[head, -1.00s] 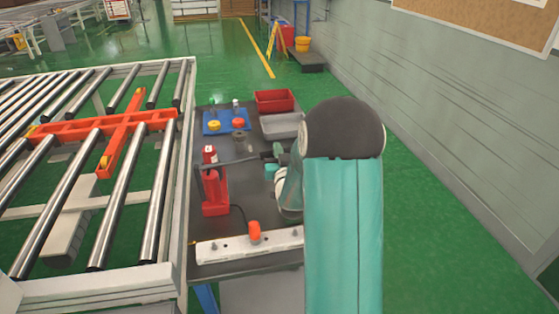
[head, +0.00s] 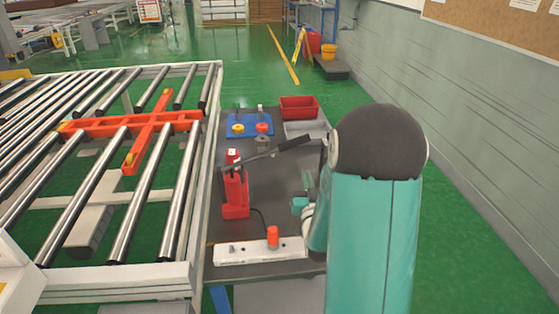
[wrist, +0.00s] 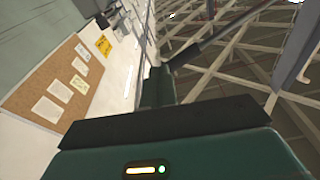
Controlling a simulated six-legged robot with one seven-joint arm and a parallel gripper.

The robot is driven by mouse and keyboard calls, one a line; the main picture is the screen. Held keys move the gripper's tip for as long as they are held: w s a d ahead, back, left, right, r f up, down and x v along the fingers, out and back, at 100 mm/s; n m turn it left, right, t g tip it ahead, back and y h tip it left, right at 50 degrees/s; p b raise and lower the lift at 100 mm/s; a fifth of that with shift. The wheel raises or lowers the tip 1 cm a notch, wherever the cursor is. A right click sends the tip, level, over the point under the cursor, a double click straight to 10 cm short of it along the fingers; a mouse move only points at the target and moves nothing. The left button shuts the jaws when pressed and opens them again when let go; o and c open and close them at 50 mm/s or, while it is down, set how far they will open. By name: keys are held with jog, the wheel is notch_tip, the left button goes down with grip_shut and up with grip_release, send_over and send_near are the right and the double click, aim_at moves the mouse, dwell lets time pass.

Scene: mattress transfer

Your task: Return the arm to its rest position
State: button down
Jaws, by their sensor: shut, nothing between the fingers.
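My gripper (head: 299,205) shows in part in the head view, low over the right side of the dark table (head: 285,180), beside my large teal arm link. It is shut and empty. The rest of it is hidden behind the arm. In the wrist view, my gripper (wrist: 157,87) points up past its teal housing towards the wall and ceiling. The red jack-like device (head: 235,195) stands upright on the table, left of the gripper. Its lever (head: 290,144) with a black grip reaches right, and the gripper is apart from it.
A roller conveyor (head: 140,185) with an orange cross frame (head: 150,130) stands left. A white strip (head: 230,252) with a red-orange knob lies at the table's front. A blue tray (head: 249,130), red bin (head: 298,105) and grey bin (head: 300,128) stand behind. Green floor is open towards the right wall.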

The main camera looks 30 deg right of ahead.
jog(key=s+a+r+n+g+y, duration=0.1)
jog(key=a+r+n+g+y, duration=0.2)
jog(key=a, duration=0.4)
jog(key=s+a+r+g+y, duration=0.1)
jog(key=a+r+g+y, duration=0.2)
jog(key=a, duration=0.4)
jog(key=s+a+r+n+g+y, duration=0.1)
jog(key=s+a+r+g, duration=0.1)
jog(key=s+a, duration=0.3)
jog(key=s+a+r+n+g, duration=0.2)
jog(key=s+a+g, duration=0.2)
jog(key=s, duration=1)
jog(key=shift+s+a+g+y, duration=0.15)
jog(key=shift+a+g+y, duration=0.2)
jog(key=shift+a, duration=0.45)
jog(key=shift+r, duration=0.1)
